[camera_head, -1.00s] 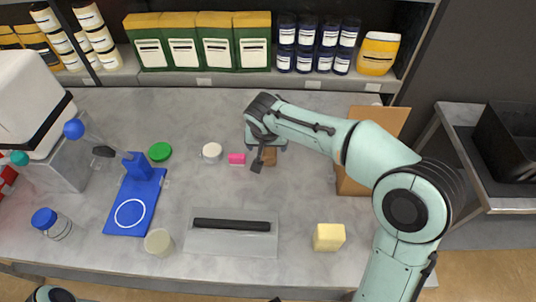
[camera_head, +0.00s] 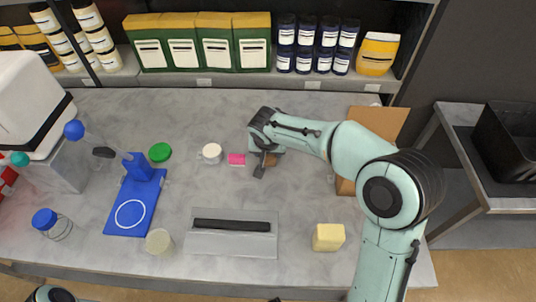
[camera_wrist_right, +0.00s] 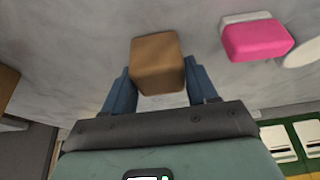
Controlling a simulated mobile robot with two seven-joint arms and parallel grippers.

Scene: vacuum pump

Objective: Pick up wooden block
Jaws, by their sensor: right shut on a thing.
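The wooden block (camera_wrist_right: 158,62) is a brown cube between the two blue fingers of my right gripper (camera_wrist_right: 160,92) in the right wrist view. The fingers are shut on its sides. In the head view the block (camera_head: 271,160) is mostly hidden by my right gripper (camera_head: 264,165), at the middle of the table just right of a pink block. I cannot tell whether the block is lifted off the table. My left gripper does not show clearly; only a bit of my left arm is at the bottom left.
The pink block (camera_head: 236,159) and a white round container (camera_head: 212,152) stand just left.

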